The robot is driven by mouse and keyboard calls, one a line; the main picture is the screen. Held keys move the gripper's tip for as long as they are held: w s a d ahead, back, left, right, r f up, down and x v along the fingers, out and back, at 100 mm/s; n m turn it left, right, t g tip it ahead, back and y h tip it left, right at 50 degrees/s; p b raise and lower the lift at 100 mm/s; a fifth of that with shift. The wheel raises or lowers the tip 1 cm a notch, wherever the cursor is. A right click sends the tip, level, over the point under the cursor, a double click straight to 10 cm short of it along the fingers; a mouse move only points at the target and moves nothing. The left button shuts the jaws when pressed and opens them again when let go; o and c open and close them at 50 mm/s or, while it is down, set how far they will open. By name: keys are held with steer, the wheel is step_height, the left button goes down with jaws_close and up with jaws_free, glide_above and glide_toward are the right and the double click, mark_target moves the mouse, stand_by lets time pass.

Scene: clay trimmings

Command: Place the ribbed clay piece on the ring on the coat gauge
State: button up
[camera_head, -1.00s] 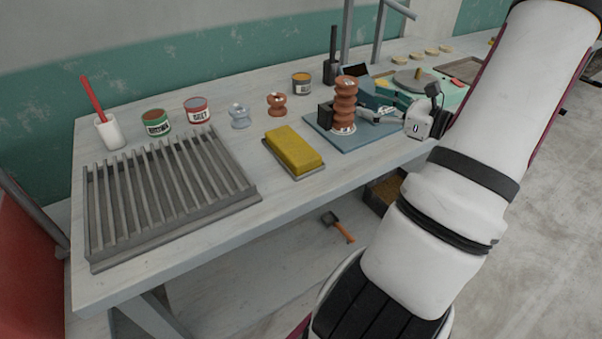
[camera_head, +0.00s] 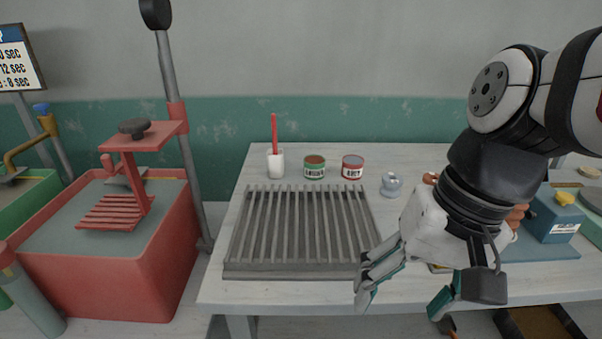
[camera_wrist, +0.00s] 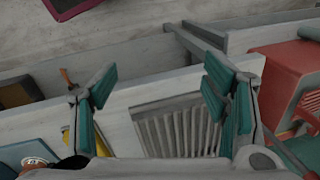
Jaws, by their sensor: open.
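The ribbed clay piece (camera_head: 516,214), terracotta and stacked in rounded ribs, is mostly hidden behind my wrist in the head view; only part of its right side shows. It appears to stand on the blue base plate of the coat gauge (camera_head: 545,249), whose blue block stands at the right. A ring cannot be made out clearly in the head view. My gripper (camera_head: 402,297) is open and empty in front of the bench's front edge, left of the gauge and apart from the clay. It also shows open in the wrist view (camera_wrist: 160,76).
A slatted grey rack (camera_head: 300,262) lies on the bench at left. A red tank (camera_head: 120,275) stands left of the bench.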

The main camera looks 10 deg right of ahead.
steer(key=n, duration=0.1)
steer(key=s+n+t+h, duration=0.1)
steer(key=n, duration=0.1)
steer(key=s+d+n+h, duration=0.1)
steer(key=shift+r+t, duration=0.35)
steer(key=shift+t, duration=0.05)
steer(key=shift+r, duration=0.1)
step_height(320, 180, up, 8)
steer(key=t+p, duration=0.1)
steer(key=p, duration=0.6)
steer(key=shift+t, duration=0.3)
steer(key=shift+d+r, duration=0.1)
